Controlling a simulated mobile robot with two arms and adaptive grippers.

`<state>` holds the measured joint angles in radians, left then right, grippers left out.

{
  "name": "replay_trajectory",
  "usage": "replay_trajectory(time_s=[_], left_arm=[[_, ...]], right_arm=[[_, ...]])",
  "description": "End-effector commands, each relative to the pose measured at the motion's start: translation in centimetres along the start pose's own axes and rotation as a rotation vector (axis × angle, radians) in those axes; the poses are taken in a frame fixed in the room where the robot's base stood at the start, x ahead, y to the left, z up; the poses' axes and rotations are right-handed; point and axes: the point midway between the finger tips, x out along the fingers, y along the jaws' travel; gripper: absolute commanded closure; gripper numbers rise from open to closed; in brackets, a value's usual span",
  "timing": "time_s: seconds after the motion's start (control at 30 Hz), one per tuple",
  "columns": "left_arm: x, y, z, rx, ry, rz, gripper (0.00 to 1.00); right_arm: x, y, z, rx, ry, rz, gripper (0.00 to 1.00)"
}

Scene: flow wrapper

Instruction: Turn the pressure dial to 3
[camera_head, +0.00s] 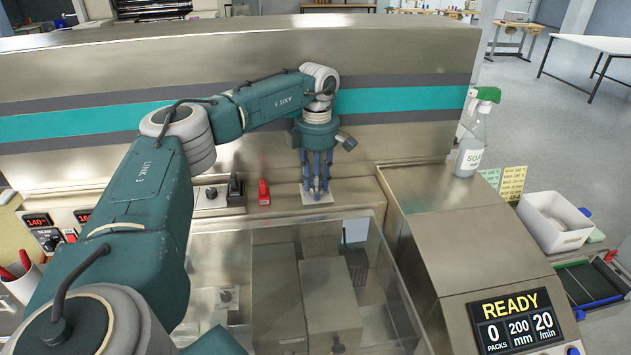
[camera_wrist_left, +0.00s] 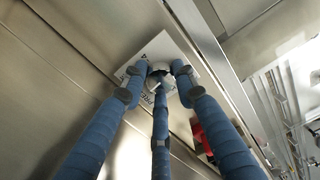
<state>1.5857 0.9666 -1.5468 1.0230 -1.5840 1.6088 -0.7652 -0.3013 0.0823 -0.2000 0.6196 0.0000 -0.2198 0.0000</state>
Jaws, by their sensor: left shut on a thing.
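The pressure dial sits on a small white square plate (camera_head: 310,201) on the machine's metal ledge. In the left wrist view the grey dial knob (camera_wrist_left: 160,76) shows in the middle of its plate (camera_wrist_left: 187,52), with printed marks partly covered. My left gripper (camera_head: 317,192) points down over the plate, its three blue fingers closed around the knob. The fingers hide much of the knob, and I cannot read which number it points to.
Left of the plate are a red switch (camera_head: 264,192), a black lever (camera_head: 235,190) and a small knob (camera_head: 211,193). A clear cover (camera_head: 290,240) lies in front. A spray bottle (camera_head: 472,143) stands right; a display (camera_head: 516,321) reads READY.

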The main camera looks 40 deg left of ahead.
Motion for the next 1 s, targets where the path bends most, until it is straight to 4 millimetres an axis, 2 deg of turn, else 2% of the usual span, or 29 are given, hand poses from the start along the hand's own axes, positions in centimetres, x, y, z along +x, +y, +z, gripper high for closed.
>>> replay_trajectory(time_s=[0.03, 0.5, 0.7, 1.0], left_arm=[[-0.5, 0.0, 0.6, 0.05, -0.014, 0.006, 0.98], [-0.4, -0.1, 0.6, 0.467, -0.014, 0.009, 0.98], [-0.4, -0.2, 0.6, 0.589, -0.015, 0.008, 0.98], [-0.4, -0.3, 0.6, 0.683, -0.014, 0.008, 0.98]], right_arm=[[-0.4, 0.0, -0.1, 0.0, 0.001, 0.0, 0.07], [-1.3, 0.0, -0.3, 0.002, 0.002, -0.001, 0.07], [-1.5, -0.2, -0.3, 0.002, 0.003, -0.003, 0.07], [-1.6, -0.3, -0.4, 0.002, 0.003, -0.004, 0.07]])
